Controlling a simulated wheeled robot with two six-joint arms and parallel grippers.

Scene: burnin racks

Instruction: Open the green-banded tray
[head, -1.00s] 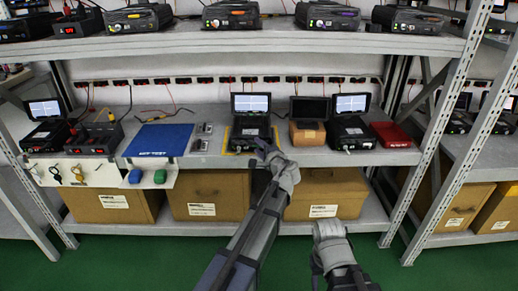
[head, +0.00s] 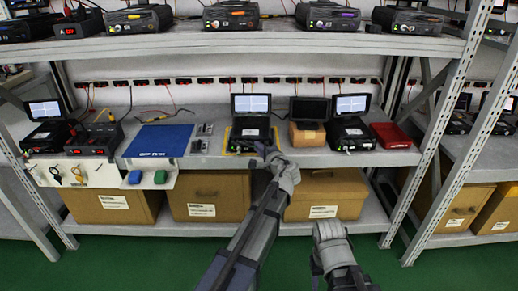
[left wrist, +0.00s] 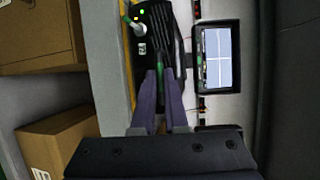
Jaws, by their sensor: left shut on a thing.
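A black test unit with a raised lit screen (head: 251,104) stands inside a yellow outline on the middle shelf. My left gripper (head: 267,152) reaches its front edge.
A brown box-like unit (head: 308,133) and another black unit with a lit screen (head: 351,104) stand to the right, then a red case (head: 391,135). A blue mat (head: 160,140) lies left. Cardboard boxes (head: 325,193) fill the lower shelf. An upper shelf (head: 270,45) overhangs.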

